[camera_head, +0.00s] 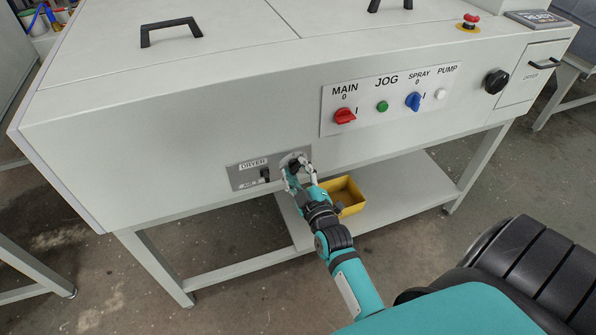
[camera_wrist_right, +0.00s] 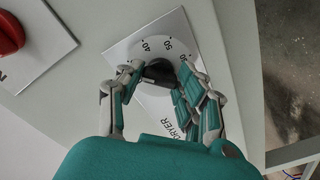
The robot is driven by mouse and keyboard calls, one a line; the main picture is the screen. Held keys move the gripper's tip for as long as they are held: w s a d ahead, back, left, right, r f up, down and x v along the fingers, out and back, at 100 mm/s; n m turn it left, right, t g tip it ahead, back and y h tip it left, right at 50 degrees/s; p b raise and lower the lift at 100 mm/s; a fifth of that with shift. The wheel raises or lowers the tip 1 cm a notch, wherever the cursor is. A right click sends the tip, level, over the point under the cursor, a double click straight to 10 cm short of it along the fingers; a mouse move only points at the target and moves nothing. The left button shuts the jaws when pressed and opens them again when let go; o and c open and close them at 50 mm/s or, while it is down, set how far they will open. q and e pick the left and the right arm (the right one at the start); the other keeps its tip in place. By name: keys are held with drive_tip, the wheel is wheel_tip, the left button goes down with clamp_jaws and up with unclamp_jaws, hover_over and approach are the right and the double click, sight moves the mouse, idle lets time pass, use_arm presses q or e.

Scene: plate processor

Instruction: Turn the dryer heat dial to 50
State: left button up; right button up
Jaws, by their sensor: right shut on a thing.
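The dryer panel (camera_head: 240,181) is a grey plate labelled DRYER, low on the machine's front. Its black heat dial (camera_head: 295,166) sits at the panel's right end. My right gripper (camera_head: 300,172) is shut on this dial, with a finger on either side. In the right wrist view, the fingers (camera_wrist_right: 155,85) grip the dark dial knob (camera_wrist_right: 158,71) over a numbered scale where 40 and 50 can be read. The fingers hide part of the scale, and I cannot tell which number the dial points to. My left gripper is not in view.
A black switch (camera_head: 265,174) sits left of the dial. Above right is a control panel (camera_head: 364,119) with a red knob (camera_head: 345,116), a green button (camera_head: 382,107) and a blue knob (camera_head: 413,101). A yellow bin (camera_head: 350,196) stands on the lower shelf (camera_head: 405,181).

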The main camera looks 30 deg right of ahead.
drive_tip(key=shift+c, duration=1.3)
drive_tip(key=m+p, duration=0.2)
drive_tip(key=m, duration=0.1)
drive_tip(key=shift+r, duration=0.15)
drive_tip(key=m+p, duration=0.2)
drive_tip(key=m, duration=0.3)
drive_tip(key=shift+p, duration=0.35)
drive_tip(key=m+p, duration=0.1)
drive_tip(key=m, duration=0.8)
drive_tip(key=shift+m, duration=0.3)
